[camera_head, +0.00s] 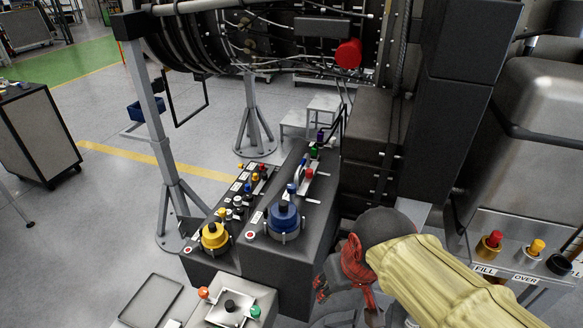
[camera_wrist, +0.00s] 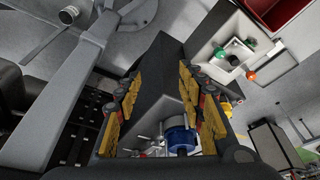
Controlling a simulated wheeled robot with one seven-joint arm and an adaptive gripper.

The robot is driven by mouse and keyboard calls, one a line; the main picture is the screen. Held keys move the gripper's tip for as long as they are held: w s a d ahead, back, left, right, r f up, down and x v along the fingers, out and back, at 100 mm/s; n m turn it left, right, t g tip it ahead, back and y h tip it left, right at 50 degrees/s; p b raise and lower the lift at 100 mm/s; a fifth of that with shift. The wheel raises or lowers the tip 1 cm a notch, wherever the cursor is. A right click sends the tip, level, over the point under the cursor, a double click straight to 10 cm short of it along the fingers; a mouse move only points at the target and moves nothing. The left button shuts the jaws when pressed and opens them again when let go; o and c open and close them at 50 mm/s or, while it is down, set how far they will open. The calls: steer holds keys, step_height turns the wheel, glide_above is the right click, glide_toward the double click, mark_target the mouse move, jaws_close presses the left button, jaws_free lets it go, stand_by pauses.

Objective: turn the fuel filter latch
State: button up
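No part that I can clearly tell as the fuel filter latch shows. A dark console (camera_head: 300,235) bears a blue round cap (camera_head: 284,216) in a metal collar and a yellow round cap (camera_head: 214,236). My gripper (camera_head: 345,285) is low at the right of the console, under my yellow-sleeved arm. In the wrist view my gripper (camera_wrist: 160,75) is open, its two yellow-padded fingers apart with nothing held. The blue cap (camera_wrist: 180,138) shows beyond and between the fingers, near the right one. The fingertips are partly hidden in the head view.
Behind the caps stand several small coloured knobs and a red lever (camera_head: 308,173). A pale box (camera_head: 229,306) with orange and green knobs and an empty tray (camera_head: 151,302) lie in front. A grey engine stand post (camera_head: 150,130) rises at left. A fill panel (camera_head: 510,262) is at right.

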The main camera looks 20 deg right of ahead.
steer(key=w+r+m+g+p, duration=0.1)
steer(key=w+r+p, duration=0.3)
steer(key=w+p, duration=0.25)
steer(key=w+r+g+p, duration=0.2)
steer(key=w+r+p, duration=0.2)
steer(key=w+p, duration=0.25)
step_height(320, 180, up, 2)
steer(key=m+p, duration=0.7)
glide_above(292, 185)
steer(key=shift+w+a+r+g, duration=0.1)
steer(key=shift+w+g, duration=0.1)
steer(key=shift+g, duration=0.1)
steer(key=shift+r+m, duration=0.25)
steer(key=shift+m, duration=0.15)
steer(key=shift+s, duration=0.3)
steer(key=shift+m, duration=0.4)
steer(key=shift+f, duration=0.2)
steer(key=shift+f+p, duration=0.8)
steer(key=shift+f, duration=2.85)
steer(key=shift+c, duration=1.3)
